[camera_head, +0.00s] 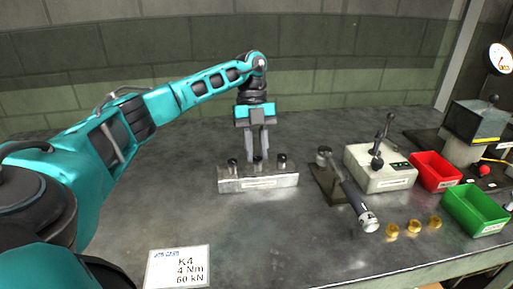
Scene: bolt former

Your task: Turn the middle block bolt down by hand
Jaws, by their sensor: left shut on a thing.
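A metal block (256,183) with a pale label sits on the grey table, with several dark bolts standing along its top. The left bolt (233,165) and the right bolt (282,161) stand clear of the gripper. My left gripper (258,154) points straight down over the middle of the block, its fingers shut on the middle bolt (258,165). The fingers hide the upper part of that bolt, and how deep it sits cannot be told. My right gripper is not in view.
Right of the block, a torque tool (359,206) leans on a dark stand (327,184). Beyond are a grey lever box (380,168), a red bin (436,171), a green bin (475,210) and brass pieces (413,227). A card (178,267) lies in front. Table left of the block is clear.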

